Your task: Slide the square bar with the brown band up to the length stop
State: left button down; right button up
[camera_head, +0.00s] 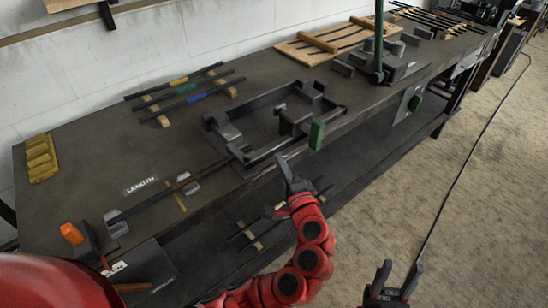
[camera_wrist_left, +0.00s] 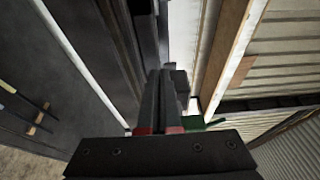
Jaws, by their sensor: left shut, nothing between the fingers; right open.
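The square bar (camera_head: 150,201) is dark and lies along the bench's front left, with a brown band (camera_head: 183,181) near a small grey block. Its left end is close to the grey length stop (camera_head: 115,225); I cannot tell whether they touch. Its right end runs toward the dark fixture frame (camera_head: 215,130). My left gripper (camera_head: 283,164) is shut and empty at the bench's front edge, right of the bar, by the frame's front corner. Its fingers also show in the left wrist view (camera_wrist_left: 160,100). My right gripper (camera_head: 388,270) is open and empty, over the floor.
A LENGTH label (camera_head: 140,186) and a yellow line lie by the bar. Several banded bars rest on a wooden rack (camera_head: 190,92) behind. An orange-handled tool (camera_head: 72,234) is at the front left. Bare bench lies behind the label.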

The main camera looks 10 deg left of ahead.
aim_at(258, 157)
pick_arm(q)
jog(key=p+x, duration=0.1)
jog(key=x, duration=0.8)
jog(key=shift+s+a+r, duration=0.1)
jog(key=s+a, duration=0.1)
jog(key=s+p, duration=0.1)
jog(key=shift+s+a, duration=0.3)
jog(key=shift+a, duration=0.1)
jog(key=shift+s+a, duration=0.2)
jog(key=shift+s, duration=0.05)
jog(key=s+a, duration=0.2)
jog(key=s, duration=0.1)
jog(key=shift+s+a, duration=0.3)
jog(key=shift+a, duration=0.1)
jog(key=shift+w, duration=0.2)
